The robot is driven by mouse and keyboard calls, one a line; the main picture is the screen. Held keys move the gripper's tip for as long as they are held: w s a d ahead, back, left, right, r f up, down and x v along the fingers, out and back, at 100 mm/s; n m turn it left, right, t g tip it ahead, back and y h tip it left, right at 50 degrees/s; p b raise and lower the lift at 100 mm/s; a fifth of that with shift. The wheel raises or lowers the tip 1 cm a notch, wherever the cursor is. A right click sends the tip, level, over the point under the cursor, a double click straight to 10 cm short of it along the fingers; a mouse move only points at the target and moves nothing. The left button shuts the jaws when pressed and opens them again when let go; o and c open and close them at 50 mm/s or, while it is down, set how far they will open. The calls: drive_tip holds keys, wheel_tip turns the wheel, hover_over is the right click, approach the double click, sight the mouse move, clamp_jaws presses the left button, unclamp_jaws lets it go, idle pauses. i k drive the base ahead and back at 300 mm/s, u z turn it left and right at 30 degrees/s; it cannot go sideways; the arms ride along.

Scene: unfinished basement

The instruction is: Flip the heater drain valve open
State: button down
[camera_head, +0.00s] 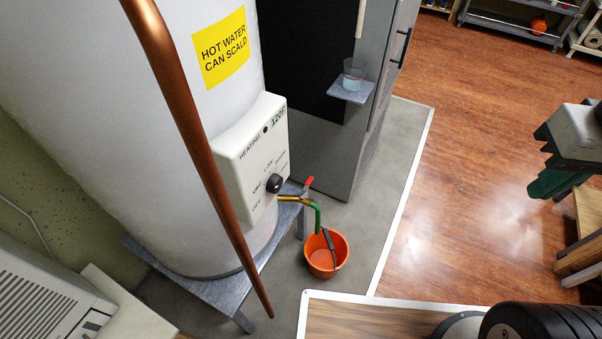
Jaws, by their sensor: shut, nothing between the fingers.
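The heater drain valve (290,198) is a small brass fitting low on the white water heater (90,110), just below its control box. Its short red lever (308,182) sticks up and to the right, at an angle to the brass pipe. A green hose (318,217) bends down from the valve toward an orange bucket (315,262) on the floor. A dark bar crosses the bucket's opening. Any liquid in the bucket or flow from the hose is too small to tell. My gripper is not in this view.
A copper pipe (190,120) slants across the heater's front, left of the valve. The heater stands on a grey metal stand (225,300). A grey cabinet (325,150) with a small shelf holding a clear cup (353,75) stands behind. Open wooden floor (480,150) lies right.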

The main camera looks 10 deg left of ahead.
sight(310, 179)
drive_tip(key=k, duration=0.65)
drive_tip(key=z, duration=0.35)
drive_tip(key=i, duration=1.15)
drive_tip(key=u, duration=0.6)
drive_tip(key=i, duration=0.45)
drive_tip(key=u, duration=0.35)
